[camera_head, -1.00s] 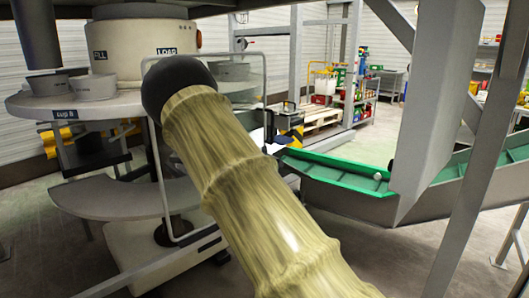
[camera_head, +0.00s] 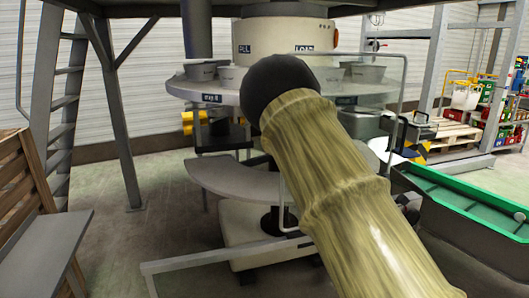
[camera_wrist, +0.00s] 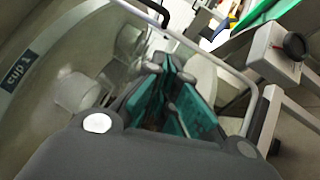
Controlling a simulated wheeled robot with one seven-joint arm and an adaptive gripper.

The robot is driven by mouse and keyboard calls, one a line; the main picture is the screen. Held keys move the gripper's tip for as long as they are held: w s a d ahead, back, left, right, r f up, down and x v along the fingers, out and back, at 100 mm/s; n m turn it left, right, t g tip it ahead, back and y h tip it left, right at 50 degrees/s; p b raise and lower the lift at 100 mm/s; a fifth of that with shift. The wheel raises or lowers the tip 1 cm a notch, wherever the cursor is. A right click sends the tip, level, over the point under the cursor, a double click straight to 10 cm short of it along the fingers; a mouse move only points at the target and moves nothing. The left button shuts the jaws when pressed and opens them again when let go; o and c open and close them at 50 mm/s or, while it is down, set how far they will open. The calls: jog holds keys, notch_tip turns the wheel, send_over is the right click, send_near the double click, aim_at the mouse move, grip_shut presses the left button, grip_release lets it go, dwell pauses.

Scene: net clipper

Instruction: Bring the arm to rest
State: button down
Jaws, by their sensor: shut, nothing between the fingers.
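My arm, in a beige sleeve with a dark ball-shaped joint, crosses the middle of the head view. My gripper (camera_wrist: 172,88) shows in the wrist view with teal fingers, shut and empty. I cannot make it out in the head view. In the wrist view it is close to the grey round table (camera_wrist: 25,105) with the "cup 1" label, a thin metal guard frame (camera_wrist: 225,68) and clear cups (camera_wrist: 78,92). I cannot tell whether it touches any of them.
The round machine's drum (camera_head: 270,38) stands behind my arm. A green-lined chute (camera_head: 465,205) is at right. A wooden crate (camera_head: 22,190) and a ladder (camera_head: 66,100) are at left. A low metal rail (camera_head: 225,253) crosses the front. Floor shows clear at left centre.

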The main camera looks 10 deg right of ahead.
jog(key=s+a+f+m+g+y+p, duration=0.2)
jog(key=s+a+f+g, duration=0.15)
jog(key=s+f, duration=0.45)
jog(key=s+a+f+m+g+y+p, duration=0.2)
jog(key=s+a+f, duration=0.15)
jog(key=f, duration=0.85)
jog(key=s+a+f+m+g+y+p, duration=0.25)
jog(key=s+a+f, duration=0.2)
jog(key=f, duration=0.55)
jog(key=s+a+f+m+g+y+p, duration=0.1)
jog(key=s+a+f+m+g+y, duration=0.1)
jog(key=s+a, duration=0.5)
jog(key=s+a+f+m+g+y+p, duration=0.1)
jog(key=s+a, duration=0.5)
jog(key=s, duration=0.7)
jog(key=s+a+f+m+g+y+p, duration=0.2)
jog(key=s+a+f+g, duration=0.3)
jog(key=s, duration=0.5)
jog(key=a+f+m+y, duration=0.1)
jog(key=a, duration=0.1)
jog(key=shift+s+a+f+m, duration=0.2)
jog(key=shift+a+m, duration=0.1)
jog(key=shift+m, duration=0.05)
